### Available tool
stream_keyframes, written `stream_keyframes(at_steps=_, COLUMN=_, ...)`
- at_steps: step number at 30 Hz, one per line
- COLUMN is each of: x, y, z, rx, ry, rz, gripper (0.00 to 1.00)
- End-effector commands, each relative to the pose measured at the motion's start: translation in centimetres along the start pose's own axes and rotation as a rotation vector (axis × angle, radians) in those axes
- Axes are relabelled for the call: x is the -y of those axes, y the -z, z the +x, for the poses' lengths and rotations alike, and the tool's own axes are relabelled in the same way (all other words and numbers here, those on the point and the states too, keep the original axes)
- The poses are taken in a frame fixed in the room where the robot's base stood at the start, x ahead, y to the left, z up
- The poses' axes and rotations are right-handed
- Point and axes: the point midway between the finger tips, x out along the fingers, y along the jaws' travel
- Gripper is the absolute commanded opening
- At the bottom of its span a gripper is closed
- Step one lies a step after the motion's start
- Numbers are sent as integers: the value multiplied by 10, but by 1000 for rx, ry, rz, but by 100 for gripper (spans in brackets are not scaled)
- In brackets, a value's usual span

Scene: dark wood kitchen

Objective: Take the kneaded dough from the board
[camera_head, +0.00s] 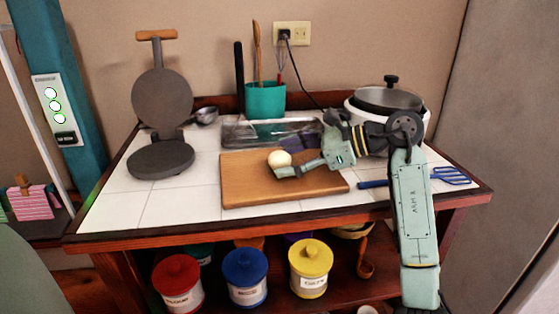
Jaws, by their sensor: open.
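The kneaded dough (279,158) is a small pale ball on the wooden board (244,187), near the board's middle. The board lies flat on the white tiled top. My gripper (281,168) reaches in from the right, with its fingers at the dough. One finger shows in front of the ball's lower edge; the other is hard to make out. The gripper is open, and I cannot tell whether it touches the dough.
An open round press (160,158) stands at the left. A teal utensil cup (265,101) and a clear tray (245,132) are behind the board. A lidded pot (388,98) is at the back right; a blue spatula (449,175) lies right.

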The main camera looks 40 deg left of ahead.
Motion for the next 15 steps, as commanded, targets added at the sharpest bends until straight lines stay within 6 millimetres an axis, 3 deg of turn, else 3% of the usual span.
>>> stream_keyframes(at_steps=9, x=0, y=0, z=8, rx=1, ry=1, rz=1, gripper=63)
stream_keyframes(at_steps=15, x=0, y=0, z=8, rx=1, ry=0, rz=1, gripper=51)
